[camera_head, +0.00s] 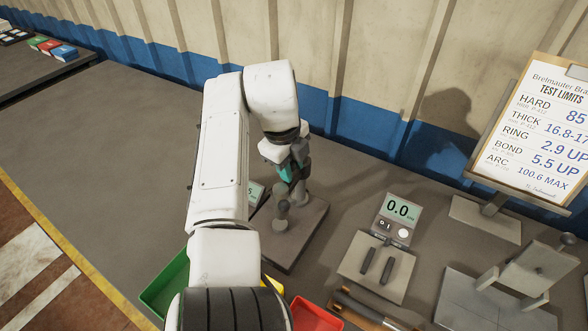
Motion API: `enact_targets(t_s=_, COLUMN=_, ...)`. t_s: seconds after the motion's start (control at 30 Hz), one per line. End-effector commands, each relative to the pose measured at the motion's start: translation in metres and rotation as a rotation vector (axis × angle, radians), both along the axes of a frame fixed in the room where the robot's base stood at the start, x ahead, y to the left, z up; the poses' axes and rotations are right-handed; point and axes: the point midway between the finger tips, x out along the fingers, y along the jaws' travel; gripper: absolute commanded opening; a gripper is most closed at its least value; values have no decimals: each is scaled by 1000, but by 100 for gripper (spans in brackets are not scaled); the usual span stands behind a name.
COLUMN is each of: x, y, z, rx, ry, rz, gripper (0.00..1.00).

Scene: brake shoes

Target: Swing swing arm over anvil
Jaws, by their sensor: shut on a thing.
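My gripper (284,177), with teal and dark fingers, is at the grey test stand in the middle of the table, partly covered by my own white arm. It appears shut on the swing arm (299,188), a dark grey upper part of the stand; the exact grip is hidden. Below it a small grey round-topped piece (281,223), which looks like the anvil, rises from the flat base plate (308,232). I cannot tell whether the swing arm is directly over it. A small display (256,193) is partly hidden behind my arm.
Green (165,285) and red (316,317) bins sit in front. A limits board (535,125) and another fixture (528,268) are at right.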

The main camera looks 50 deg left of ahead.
Motion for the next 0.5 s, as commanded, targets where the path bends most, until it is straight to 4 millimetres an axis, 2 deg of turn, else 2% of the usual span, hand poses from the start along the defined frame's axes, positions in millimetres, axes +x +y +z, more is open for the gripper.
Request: enact_targets(t_s=0.5, x=-1, y=3, z=1, rx=1, ry=0, rz=-94, gripper=0)
